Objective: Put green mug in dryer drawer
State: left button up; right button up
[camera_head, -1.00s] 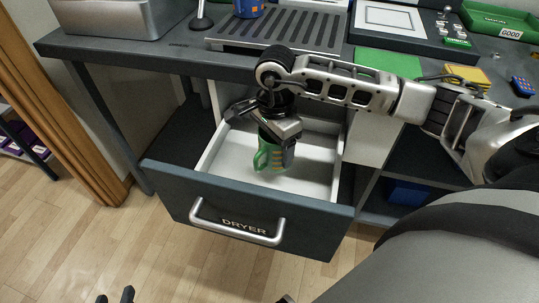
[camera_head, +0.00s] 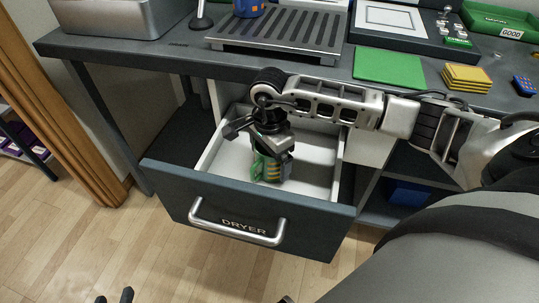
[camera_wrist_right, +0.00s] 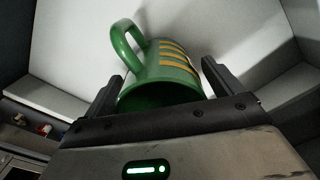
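The green mug (camera_head: 269,170) with yellow stripes is inside the open dryer drawer (camera_head: 310,160). Whether the mug touches the drawer floor cannot be told. My left gripper (camera_head: 115,297) shows only dark fingertips at the bottom edge, apart and empty.
The drawer front has a silver handle (camera_head: 235,232) and a DRYER label. On the counter above are a slatted drip tray (camera_head: 280,28), a green mat (camera_head: 390,67), yellow pads (camera_head: 466,78) and a green bin (camera_head: 495,20). The drawer floor around the mug is clear.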

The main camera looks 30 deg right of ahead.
notch_tip(320, 180, up, 12)
jog(key=p, duration=0.1)
jog(key=shift+r, duration=0.15)
dwell(0.4)
dwell(0.4)
